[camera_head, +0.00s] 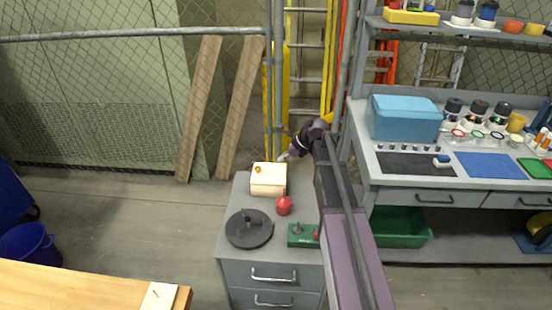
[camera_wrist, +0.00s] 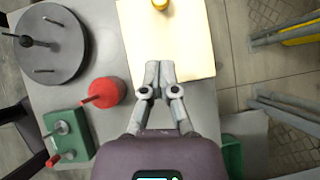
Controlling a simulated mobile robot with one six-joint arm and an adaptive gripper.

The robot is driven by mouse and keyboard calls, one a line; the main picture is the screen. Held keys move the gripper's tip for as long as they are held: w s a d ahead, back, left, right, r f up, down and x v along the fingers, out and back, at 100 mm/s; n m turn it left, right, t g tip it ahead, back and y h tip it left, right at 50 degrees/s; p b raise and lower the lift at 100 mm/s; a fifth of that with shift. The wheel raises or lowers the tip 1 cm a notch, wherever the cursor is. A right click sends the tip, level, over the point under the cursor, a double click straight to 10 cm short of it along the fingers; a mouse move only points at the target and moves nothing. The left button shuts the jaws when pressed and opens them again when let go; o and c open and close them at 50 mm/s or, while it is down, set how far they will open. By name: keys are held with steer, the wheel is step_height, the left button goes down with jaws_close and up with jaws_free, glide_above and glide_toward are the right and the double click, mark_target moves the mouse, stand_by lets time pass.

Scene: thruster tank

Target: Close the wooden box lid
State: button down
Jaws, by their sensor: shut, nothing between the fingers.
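The pale wooden box (camera_head: 268,186) stands at the back of the grey drawer cabinet. Its lid, with a small orange knob, appears to lie over the box; I cannot tell whether it is fully seated. In the wrist view the lid (camera_wrist: 170,40) is a broad cream panel with the yellow-orange knob at its far edge. My gripper (camera_wrist: 160,66) is shut and empty, its fingertips over the near part of the panel. In the head view my gripper (camera_head: 284,156) is at the box's back right corner. Contact with the lid cannot be told.
On the cabinet (camera_head: 228,222) are a red round container (camera_head: 284,205), a dark disc with a post (camera_head: 249,229) and a green block with fittings (camera_head: 300,236). A workbench (camera_head: 362,150) stands to the right, a mesh fence behind.

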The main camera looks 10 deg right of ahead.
steer(key=shift+p+v, duration=1.4)
steer(key=shift+v, duration=0.8)
steer(key=shift+a, duration=0.1)
steer(key=s+a+f+n+g+h, duration=0.1)
steer(key=s+n+h, duration=0.1)
steer(key=s+n, duration=0.5)
steer(key=s+a+n+g+h+p, duration=0.1)
steer(key=s+n+h, duration=0.1)
steer(key=s+n, duration=0.6)
steer(key=s+a+f+n+g+h, duration=0.1)
steer(key=s+n+h, duration=0.2)
steer(key=s+n, duration=0.4)
steer(key=shift+s+a+f+n, duration=0.2)
steer(key=shift+s+f+n, duration=0.2)
steer(key=shift+s, duration=1.2)
